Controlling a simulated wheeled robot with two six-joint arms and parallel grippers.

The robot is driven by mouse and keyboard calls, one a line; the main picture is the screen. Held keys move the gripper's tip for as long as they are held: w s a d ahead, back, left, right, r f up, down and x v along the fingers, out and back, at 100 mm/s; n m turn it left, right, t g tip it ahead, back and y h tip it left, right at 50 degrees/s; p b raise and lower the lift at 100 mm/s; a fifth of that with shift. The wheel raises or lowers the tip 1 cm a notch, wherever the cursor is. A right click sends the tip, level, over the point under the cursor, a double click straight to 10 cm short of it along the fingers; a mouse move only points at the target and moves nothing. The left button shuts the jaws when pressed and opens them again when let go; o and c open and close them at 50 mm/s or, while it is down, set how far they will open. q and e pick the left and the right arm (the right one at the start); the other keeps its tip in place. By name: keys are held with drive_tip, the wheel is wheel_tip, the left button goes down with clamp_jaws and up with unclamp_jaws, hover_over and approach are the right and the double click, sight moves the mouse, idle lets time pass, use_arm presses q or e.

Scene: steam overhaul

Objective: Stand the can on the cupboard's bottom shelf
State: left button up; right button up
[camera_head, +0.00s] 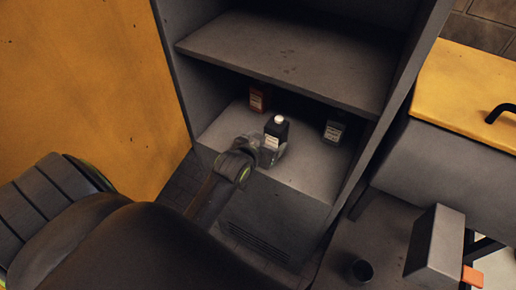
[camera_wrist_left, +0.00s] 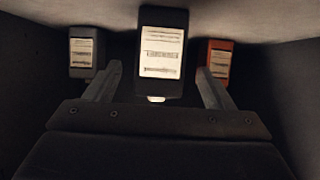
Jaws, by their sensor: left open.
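The dark can (camera_head: 277,130) with a white cap and a pale label stands upright on the cupboard's bottom shelf (camera_head: 312,172), near its front. In the left wrist view the can (camera_wrist_left: 161,55) appears upside down between the fingers. My left gripper (camera_head: 270,153) is open at the can, one finger on each side. A gap shows beside each finger in the wrist view. The can's base is partly hidden by the gripper in the head view. My right gripper is not in view.
A red can (camera_head: 259,97) stands behind to the left and a grey can (camera_head: 334,131) to the right. An upper shelf (camera_head: 290,60) hangs above. The open yellow door (camera_head: 90,70) is at left; a yellow-topped unit (camera_head: 465,90) is at right.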

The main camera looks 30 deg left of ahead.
use_arm(q)
drive_tip(key=v, duration=0.6)
drive_tip(key=shift+s+b, duration=0.25)
drive_tip(key=shift+b, duration=0.05)
